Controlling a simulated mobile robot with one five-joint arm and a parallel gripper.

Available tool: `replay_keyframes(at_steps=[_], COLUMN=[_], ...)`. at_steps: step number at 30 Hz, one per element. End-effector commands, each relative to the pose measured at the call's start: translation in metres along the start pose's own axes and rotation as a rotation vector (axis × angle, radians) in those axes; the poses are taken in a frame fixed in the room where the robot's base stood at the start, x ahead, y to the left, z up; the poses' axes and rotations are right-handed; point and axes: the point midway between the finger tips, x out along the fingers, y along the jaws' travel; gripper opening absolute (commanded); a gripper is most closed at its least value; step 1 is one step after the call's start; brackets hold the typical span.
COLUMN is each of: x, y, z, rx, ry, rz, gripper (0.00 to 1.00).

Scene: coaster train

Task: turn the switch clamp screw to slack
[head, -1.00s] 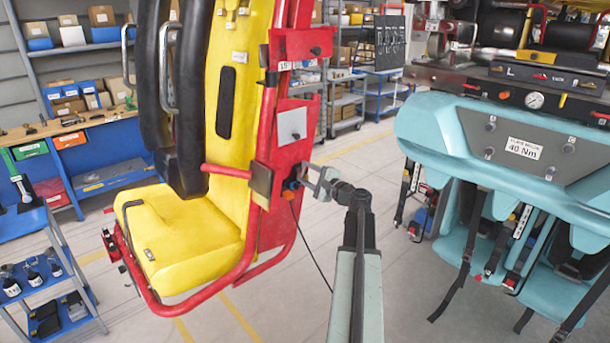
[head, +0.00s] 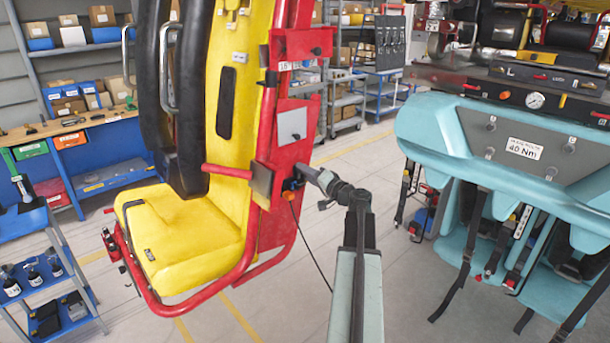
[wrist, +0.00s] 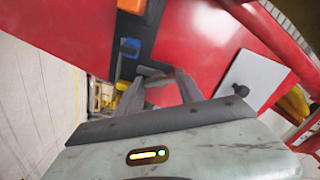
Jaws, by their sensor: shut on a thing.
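My gripper (head: 303,172) is at the red side panel (head: 288,152) of the yellow seat, beside a small blue part (head: 291,184). In the wrist view my gripper (wrist: 164,78) has its fingertips against a black strip on the red panel. It is shut on a small dark piece that looks like the clamp screw (wrist: 147,70), mostly hidden by the fingers. The screw's exact turn angle cannot be told.
A grey plate with a dark knob (wrist: 238,90) is right of my fingers in the wrist view. The teal seat unit (head: 470,140) stands to the right. Open floor lies between them.

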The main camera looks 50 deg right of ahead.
Motion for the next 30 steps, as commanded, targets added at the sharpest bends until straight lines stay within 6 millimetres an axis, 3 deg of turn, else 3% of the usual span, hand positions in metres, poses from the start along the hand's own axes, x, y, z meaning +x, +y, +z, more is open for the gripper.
replay_keyframes(at_steps=[18, 30], x=[0.0004, 0.0002], y=[-0.0002, 0.0001], z=[0.0004, 0.0005], rx=[-0.567, -0.801], ry=[-0.001, -0.001], rz=[-0.001, 0.0], gripper=[0.03, 0.03])
